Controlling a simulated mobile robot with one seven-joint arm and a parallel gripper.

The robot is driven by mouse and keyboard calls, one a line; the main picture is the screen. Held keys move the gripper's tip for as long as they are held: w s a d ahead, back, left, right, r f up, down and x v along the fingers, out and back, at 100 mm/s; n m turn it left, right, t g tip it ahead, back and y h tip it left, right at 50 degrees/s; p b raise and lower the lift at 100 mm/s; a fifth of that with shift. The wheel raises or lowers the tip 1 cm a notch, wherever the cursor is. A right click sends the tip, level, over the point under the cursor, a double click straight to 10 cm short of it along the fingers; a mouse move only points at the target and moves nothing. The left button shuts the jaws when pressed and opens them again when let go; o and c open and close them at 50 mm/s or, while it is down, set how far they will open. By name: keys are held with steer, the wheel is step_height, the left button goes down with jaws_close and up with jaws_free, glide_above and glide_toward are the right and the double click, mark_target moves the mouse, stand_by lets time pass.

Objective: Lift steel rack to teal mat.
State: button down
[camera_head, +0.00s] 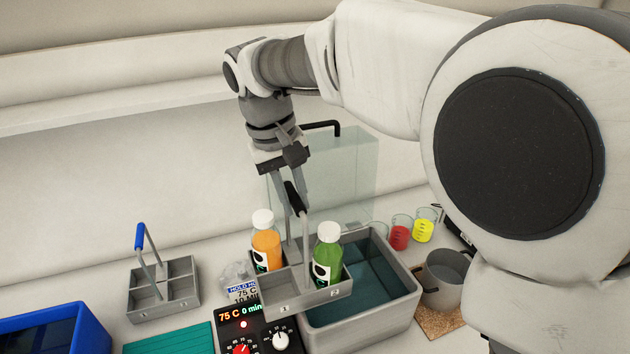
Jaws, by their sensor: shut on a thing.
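The steel rack (303,293) is a grey divided carrier with a tall black-gripped handle (294,196). It holds an orange juice bottle (266,247) and a green juice bottle (327,260), both white-capped and upright. My gripper (293,192) is shut on the handle from above. The rack appears raised, overlapping the front left of the grey water bath (402,309) in the picture; its exact height I cannot tell. The teal mat (172,341) lies at the lower left, partly cut off by the frame edge, and its visible part is bare.
A second grey rack with a blue handle (164,293) stands empty left of the control panel (258,334). A blue bin (62,330) is at the lower left. Red and yellow beakers (399,235) and a metal pot (443,278) stand at right. A clear upright panel (340,170) is behind the bath.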

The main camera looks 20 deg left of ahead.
steer(key=s+a+p, duration=0.2)
steer(key=s+a, duration=0.4)
steer(key=a, duration=0.2)
steer(key=shift+s, duration=0.15)
stand_by(0.5)
steer(key=shift+a+r, duration=0.1)
steer(key=shift+r, duration=0.05)
steer(key=s+a+p, duration=0.2)
steer(key=s+a, duration=0.4)
steer(key=a, duration=0.2)
steer(key=shift+s+a, duration=0.2)
steer(key=shift+s, duration=0.2)
stand_by(0.6)
stand_by(0.4)
